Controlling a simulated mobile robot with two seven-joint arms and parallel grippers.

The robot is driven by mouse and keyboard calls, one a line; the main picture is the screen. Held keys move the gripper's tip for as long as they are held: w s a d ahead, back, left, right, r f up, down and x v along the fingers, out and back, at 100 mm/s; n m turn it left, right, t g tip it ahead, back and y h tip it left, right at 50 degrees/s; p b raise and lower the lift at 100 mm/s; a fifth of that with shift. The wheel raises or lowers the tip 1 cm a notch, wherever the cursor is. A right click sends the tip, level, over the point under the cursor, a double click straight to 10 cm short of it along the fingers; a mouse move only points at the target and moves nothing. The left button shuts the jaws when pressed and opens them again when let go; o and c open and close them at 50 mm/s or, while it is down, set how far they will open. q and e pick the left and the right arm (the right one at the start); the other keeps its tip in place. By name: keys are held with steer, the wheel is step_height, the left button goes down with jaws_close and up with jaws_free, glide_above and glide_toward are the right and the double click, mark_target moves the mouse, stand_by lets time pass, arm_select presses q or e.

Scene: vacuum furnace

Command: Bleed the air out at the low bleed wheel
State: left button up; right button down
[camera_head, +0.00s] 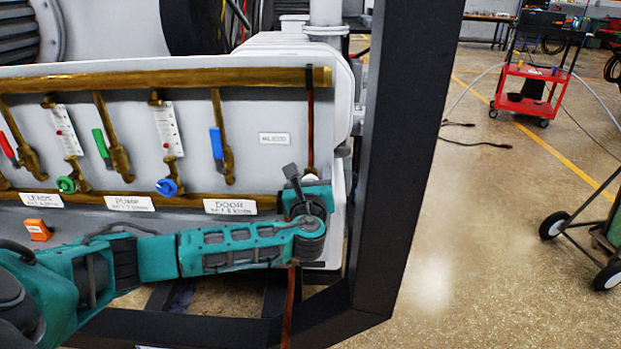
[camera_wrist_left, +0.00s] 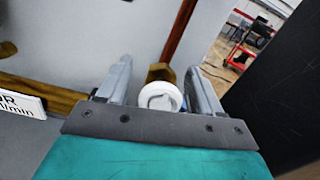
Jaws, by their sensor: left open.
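The low bleed wheel (camera_wrist_left: 160,97) is a small white round handwheel on a brass fitting, seen in the left wrist view. It sits between the two fingers of my left gripper (camera_wrist_left: 159,68), which is open around it. Gaps show beside the wheel, and I see no clear contact. In the head view my left gripper (camera_head: 292,176) is at the right end of the lower brass rail (camera_head: 185,200), and my wrist hides the wheel there. My right gripper is not in view.
The white panel carries a red lever (camera_head: 7,146), a green lever (camera_head: 101,143), a blue lever (camera_head: 217,143), a green wheel (camera_head: 66,185) and a blue wheel (camera_head: 167,187). A black frame post (camera_head: 403,140) stands close on the right.

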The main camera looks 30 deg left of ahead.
arm_select(q)
steer(key=shift+c, duration=0.3)
steer(key=c, duration=1)
steer(key=shift+f+n, duration=0.1)
steer(key=shift+n, duration=0.2)
steer(key=n, duration=0.3)
steer(key=shift+f+n, duration=0.1)
steer(key=shift+n, duration=0.3)
steer(key=n+b, duration=0.1)
steer(key=n, duration=0.3)
steer(key=shift+n, duration=0.3)
steer(key=n+b, duration=0.2)
steer(key=n, duration=0.3)
steer(key=n+b, duration=0.2)
steer(key=n, duration=0.3)
steer(key=shift+n+b, duration=0.3)
steer(key=shift+n, duration=0.2)
